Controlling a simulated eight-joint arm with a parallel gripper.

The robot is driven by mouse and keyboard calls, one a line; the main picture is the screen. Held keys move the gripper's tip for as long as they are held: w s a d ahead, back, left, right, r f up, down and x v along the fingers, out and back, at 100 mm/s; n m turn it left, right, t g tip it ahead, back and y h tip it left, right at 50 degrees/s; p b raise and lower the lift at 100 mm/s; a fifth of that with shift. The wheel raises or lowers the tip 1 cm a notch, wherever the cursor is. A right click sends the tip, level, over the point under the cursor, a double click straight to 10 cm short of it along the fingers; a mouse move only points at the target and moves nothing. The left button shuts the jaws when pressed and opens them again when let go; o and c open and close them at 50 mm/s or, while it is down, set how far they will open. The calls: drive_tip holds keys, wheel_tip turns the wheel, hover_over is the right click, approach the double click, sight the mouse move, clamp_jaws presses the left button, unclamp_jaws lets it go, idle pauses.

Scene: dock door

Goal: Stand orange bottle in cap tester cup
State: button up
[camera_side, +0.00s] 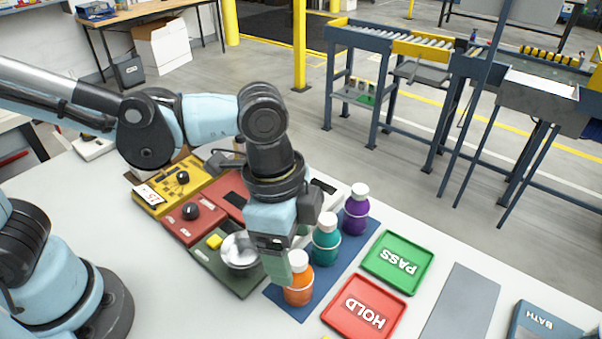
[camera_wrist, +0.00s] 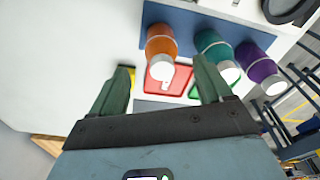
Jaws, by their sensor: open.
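The orange bottle (camera_side: 298,290) with a white cap stands upright on the blue mat, at its near end. My gripper (camera_side: 279,266) is open and empty, pointing down, its fingers beside the bottle's cap and shoulder in the side view. In the wrist view the orange bottle (camera_wrist: 161,42) appears between the lines of my gripper's two fingertips (camera_wrist: 164,70); I cannot tell whether it is within the jaws. A shiny metal cup (camera_side: 241,250), seemingly the cap tester cup, sits on a dark green panel (camera_side: 218,267) to the left, partly hidden by my gripper.
A teal bottle (camera_side: 326,246) and a purple bottle (camera_side: 355,220) stand behind the orange one on the blue mat (camera_side: 286,309). A red HOLD tray (camera_side: 340,317) and a green PASS tray (camera_side: 420,247) lie to the right. Red and yellow panels (camera_side: 172,184) are farther left.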

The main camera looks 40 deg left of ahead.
sight(298, 257)
drive_tip(key=shift+w+d+f, duration=0.1)
drive_tip(key=shift+d+f, duration=0.1)
drive_tip(key=shift+f, duration=0.7)
drive_tip(key=shift+w+d+f, duration=0.15)
drive_tip(key=shift+f, duration=0.7)
drive_tip(key=shift+w+d+f, duration=0.1)
drive_tip(key=shift+d+f, duration=0.1)
drive_tip(key=shift+f, duration=0.7)
drive_tip(key=shift+c, duration=0.3)
drive_tip(key=c, duration=1.3)
drive_tip(key=shift+r, duration=0.15)
